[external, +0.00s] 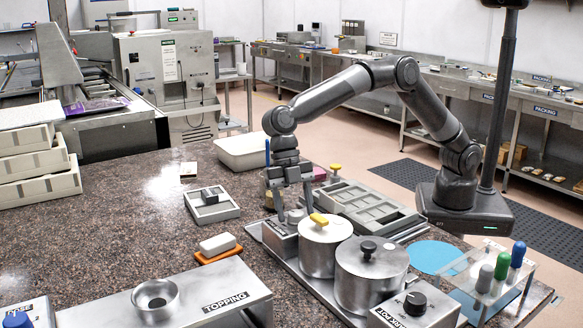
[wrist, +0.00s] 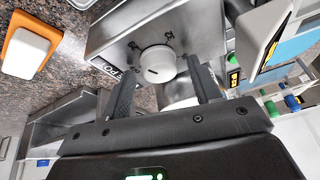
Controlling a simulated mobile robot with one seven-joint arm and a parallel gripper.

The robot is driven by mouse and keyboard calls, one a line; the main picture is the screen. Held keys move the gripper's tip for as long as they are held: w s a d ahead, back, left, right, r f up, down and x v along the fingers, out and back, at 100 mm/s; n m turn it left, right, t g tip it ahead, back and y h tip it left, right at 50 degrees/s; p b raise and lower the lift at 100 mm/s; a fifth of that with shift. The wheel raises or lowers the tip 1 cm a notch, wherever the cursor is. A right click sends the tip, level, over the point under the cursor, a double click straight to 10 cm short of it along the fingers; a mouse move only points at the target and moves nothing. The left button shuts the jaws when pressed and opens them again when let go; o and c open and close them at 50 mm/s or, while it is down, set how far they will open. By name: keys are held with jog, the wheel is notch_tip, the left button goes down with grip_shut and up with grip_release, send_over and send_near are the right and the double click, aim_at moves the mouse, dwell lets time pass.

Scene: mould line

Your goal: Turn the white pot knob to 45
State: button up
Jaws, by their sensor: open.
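The white pot knob (wrist: 158,65) is a round pale knob with a short dark mark on its face. It sits on a metal control box (wrist: 112,40) with small dial marks around it. In the external view the knob (external: 295,216) is partly hidden by my fingers. My gripper (external: 291,204) points down at the box, with its fingers apart. In the wrist view my gripper (wrist: 165,88) has one finger on either side of the knob; I cannot tell whether they touch it. The number at the mark is too small to read.
A steel pot with a yellow lid handle (external: 325,255) stands close right of the box. Another pot with a black handle (external: 371,280) and a black knob (external: 415,303) are nearer the camera. A grey compartment tray (external: 365,208) lies behind.

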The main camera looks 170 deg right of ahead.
jog(key=shift+f, duration=0.1)
jog(key=c, duration=1)
